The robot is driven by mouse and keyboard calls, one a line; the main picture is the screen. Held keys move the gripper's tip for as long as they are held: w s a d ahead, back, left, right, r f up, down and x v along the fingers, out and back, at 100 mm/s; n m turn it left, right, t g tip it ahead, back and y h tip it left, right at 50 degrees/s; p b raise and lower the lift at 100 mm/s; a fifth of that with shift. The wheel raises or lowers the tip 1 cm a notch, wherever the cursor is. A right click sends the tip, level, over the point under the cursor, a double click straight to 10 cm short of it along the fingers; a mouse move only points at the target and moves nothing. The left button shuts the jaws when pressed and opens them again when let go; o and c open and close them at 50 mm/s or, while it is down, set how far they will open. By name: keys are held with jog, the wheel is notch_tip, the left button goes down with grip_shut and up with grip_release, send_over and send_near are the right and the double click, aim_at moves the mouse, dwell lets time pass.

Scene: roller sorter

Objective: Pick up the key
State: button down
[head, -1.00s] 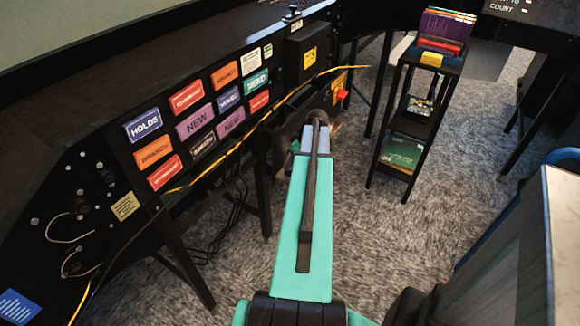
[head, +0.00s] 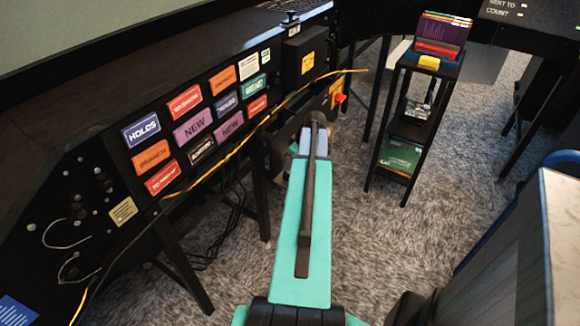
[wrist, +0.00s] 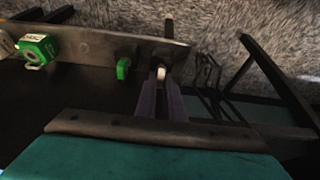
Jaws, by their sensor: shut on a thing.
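In the wrist view my gripper (wrist: 160,80) reaches over the edge of a grey metal plate, its two dark purple fingers close together. It is shut on a small pale piece (wrist: 161,72) between the fingertips, which I take to be part of the key. The fingers hide most of it, so its shape cannot be told. A small green piece (wrist: 123,68) sits at the plate's edge just left of the fingers, apart from them.
The metal plate (wrist: 95,50) carries a green tagged block (wrist: 38,48) at left. The black sorter panel (head: 75,160) with coloured labels stands left of my arm. A black shelf stand (head: 393,130) stands right of it. Carpeted floor lies between, with a yellow cable (head: 232,150) along the panel.

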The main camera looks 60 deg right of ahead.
jog(key=shift+r, duration=0.8)
jog(key=shift+s+a+r, duration=0.25)
jog(key=shift+a+r, duration=0.05)
jog(key=shift+r, duration=0.3)
jog(key=s+a+r+p, duration=0.1)
jog(key=s+a+p, duration=0.1)
jog(key=s+a, duration=0.6)
jog(key=shift+s+a+r, duration=0.25)
jog(key=shift+s+r, duration=0.05)
jog(key=shift+s, duration=0.3)
jog(key=p, duration=0.2)
jog(key=shift+r+p, duration=0.1)
jog(key=shift+p, duration=0.2)
jog(key=p, duration=0.5)
jog(key=shift+s, duration=0.2)
jog(key=a+p, duration=0.1)
jog(key=p, duration=0.6)
jog(key=shift+s, duration=0.4)
jog(key=shift+s+a+f+p, duration=0.2)
jog(key=shift+s+a+p, duration=0.25)
jog(key=shift+p, duration=1.3)
